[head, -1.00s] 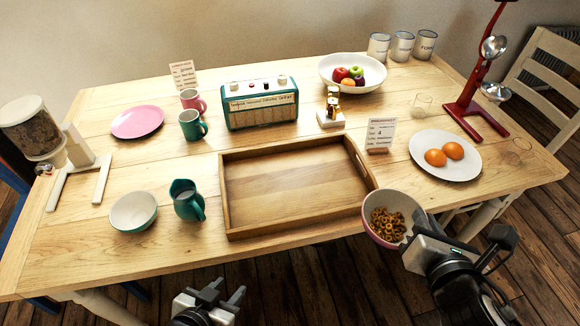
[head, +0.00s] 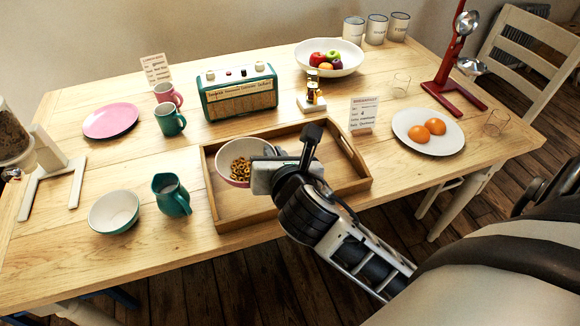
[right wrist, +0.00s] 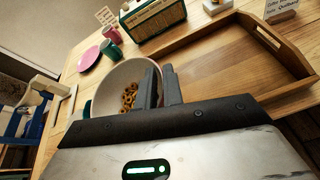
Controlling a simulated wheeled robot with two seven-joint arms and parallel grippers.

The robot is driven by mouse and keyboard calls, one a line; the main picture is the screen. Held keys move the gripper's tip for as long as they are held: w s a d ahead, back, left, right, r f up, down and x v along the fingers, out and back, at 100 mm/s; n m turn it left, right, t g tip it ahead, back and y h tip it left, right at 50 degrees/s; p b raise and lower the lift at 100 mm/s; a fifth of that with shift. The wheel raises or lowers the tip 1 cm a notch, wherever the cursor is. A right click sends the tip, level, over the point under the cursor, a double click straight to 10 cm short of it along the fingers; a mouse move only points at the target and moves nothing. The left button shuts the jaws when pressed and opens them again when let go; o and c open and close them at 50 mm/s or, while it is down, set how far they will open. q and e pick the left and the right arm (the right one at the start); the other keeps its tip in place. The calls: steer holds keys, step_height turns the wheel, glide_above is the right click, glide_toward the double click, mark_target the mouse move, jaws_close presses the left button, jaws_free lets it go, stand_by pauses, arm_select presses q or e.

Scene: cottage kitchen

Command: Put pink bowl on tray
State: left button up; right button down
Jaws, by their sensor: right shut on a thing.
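The pink bowl (head: 234,173), white inside and holding brown cereal rings, is over the left part of the wooden tray (head: 290,203). My right gripper (head: 268,160) is shut on its right rim. In the right wrist view the bowl (right wrist: 108,92) shows at the fingertips (right wrist: 165,88), with the bare wooden tray (right wrist: 222,62) to the right. I cannot tell whether the bowl's base touches the tray floor. The right gripper and forearm hide the tray's middle and front edge. My left gripper is not in view.
A teal jug (head: 170,195) and a teal bowl (head: 114,212) stand left of the tray. A teal radio (head: 238,92) is behind it. A breakfast card (head: 363,115) and a plate with two orange-coloured foods (head: 428,132) are to the right. The tray's right part is empty.

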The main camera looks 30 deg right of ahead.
steer(key=w+d+f, duration=0.1)
steer(key=d+f, duration=0.1)
steer(key=d, duration=0.1)
steer(key=w+d+f, duration=0.2)
steer(key=d+f, duration=0.1)
steer(key=d, duration=0.1)
steer(key=w+d+f+b, duration=0.1)
steer(key=d+f, duration=0.2)
steer(key=shift+w+d+f, duration=0.15)
steer(key=shift+w+d, duration=0.1)
steer(key=shift+d, duration=0.05)
steer(key=shift+d+f, duration=0.15)
steer(key=shift+f, duration=0.8)
steer(key=shift+d+f, duration=0.1)
steer(key=shift+f, duration=0.85)
steer(key=c, duration=1.5)
jaws_free()
steer(key=shift+f+b, duration=0.1)
steer(key=shift+b, duration=0.2)
